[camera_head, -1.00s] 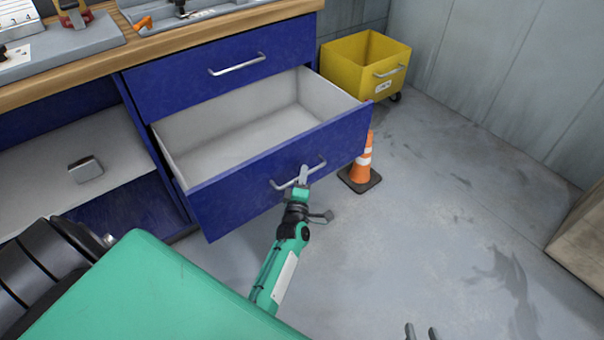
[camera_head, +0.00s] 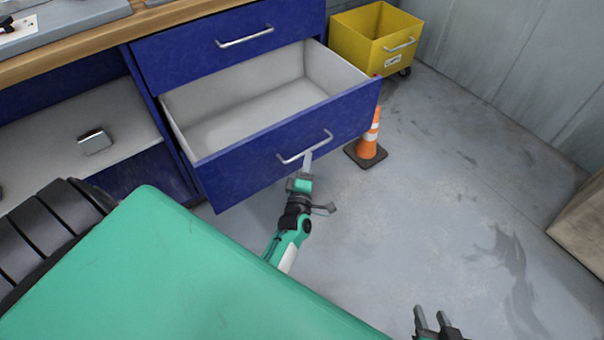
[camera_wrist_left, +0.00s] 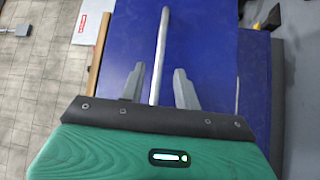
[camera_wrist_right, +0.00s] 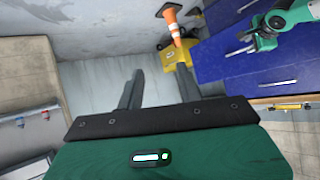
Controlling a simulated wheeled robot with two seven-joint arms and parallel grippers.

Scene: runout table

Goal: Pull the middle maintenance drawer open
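The blue drawer (camera_head: 235,170) below the closed top drawer (camera_head: 200,50) stands pulled well out, with its empty grey inside showing. Its silver bar handle (camera_head: 304,148) is on the front face. My left gripper (camera_head: 307,160) is at the handle's middle, just below it in the head view. In the left wrist view its fingers (camera_wrist_left: 158,80) are apart, with the bar (camera_wrist_left: 161,45) between them and gaps on both sides. My right gripper (camera_head: 430,318) is low at the bottom right of the head view. Its fingers (camera_wrist_right: 158,85) are apart and empty in the right wrist view.
An orange cone (camera_head: 368,145) stands on the floor close to the drawer's right corner. A yellow bin (camera_head: 375,40) on casters is behind it. A wooden box (camera_head: 585,225) is at the right edge. The floor between is clear.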

